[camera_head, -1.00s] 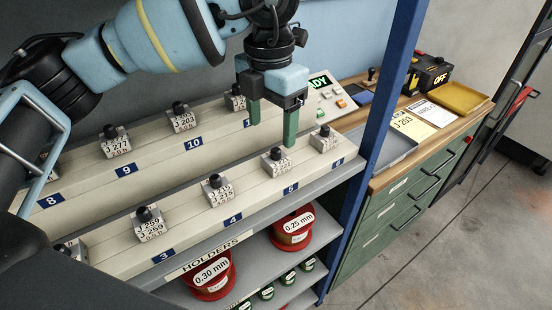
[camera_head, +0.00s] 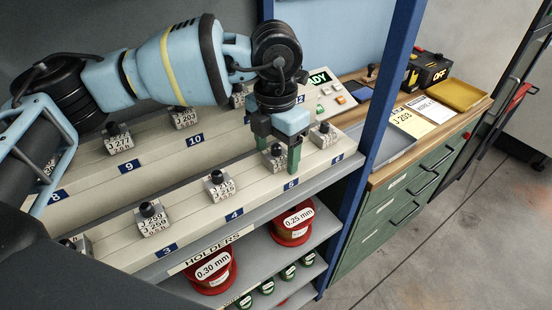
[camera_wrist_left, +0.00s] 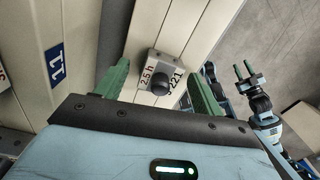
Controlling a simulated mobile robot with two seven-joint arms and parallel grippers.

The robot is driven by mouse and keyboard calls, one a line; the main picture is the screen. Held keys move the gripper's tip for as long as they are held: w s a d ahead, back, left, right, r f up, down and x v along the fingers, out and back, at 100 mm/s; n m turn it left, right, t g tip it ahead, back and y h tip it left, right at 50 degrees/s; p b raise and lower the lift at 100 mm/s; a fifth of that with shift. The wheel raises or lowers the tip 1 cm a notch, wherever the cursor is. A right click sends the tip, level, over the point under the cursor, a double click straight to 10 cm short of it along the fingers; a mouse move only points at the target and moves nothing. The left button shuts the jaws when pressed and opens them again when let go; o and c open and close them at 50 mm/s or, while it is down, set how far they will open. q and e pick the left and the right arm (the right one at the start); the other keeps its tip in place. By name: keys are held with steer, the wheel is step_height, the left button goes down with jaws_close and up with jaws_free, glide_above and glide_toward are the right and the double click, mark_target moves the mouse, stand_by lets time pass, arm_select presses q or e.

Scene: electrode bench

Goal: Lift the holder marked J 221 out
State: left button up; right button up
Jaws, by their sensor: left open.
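The holder marked J 221 (camera_wrist_left: 160,72) is a small grey block with a black knob on top. In the left wrist view its face reads 221 and 2.5 h. In the head view this holder (camera_head: 275,163) sits on the front rail above label 5, partly hidden by my gripper. My left gripper (camera_head: 278,150) is open, pointing down at it with one green finger on each side. In the left wrist view the left gripper (camera_wrist_left: 157,70) has the knob between its fingers; contact cannot be told. My right gripper (camera_wrist_left: 244,70) shows small at the right, fingers apart.
Neighbouring holders stand on the front rail: one above label 4 (camera_head: 219,187) and one near label 6 (camera_head: 323,135). The back rail holds more. A blue post (camera_head: 385,100) rises at right. Red spools (camera_head: 293,226) lie on the shelf below.

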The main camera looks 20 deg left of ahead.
mark_target(277, 145)
arm_select(q)
jaws_close()
stand_by(0.3)
steer(key=shift+r, duration=0.1)
steer(key=shift+r, duration=0.2)
step_height(277, 145, up, 3)
steer(key=shift+w+r, duration=0.1)
steer(key=shift+r, duration=0.05)
steer(key=s+d+r+b, duration=0.1)
steer(key=s+d, duration=1)
steer(key=shift+d, duration=0.35)
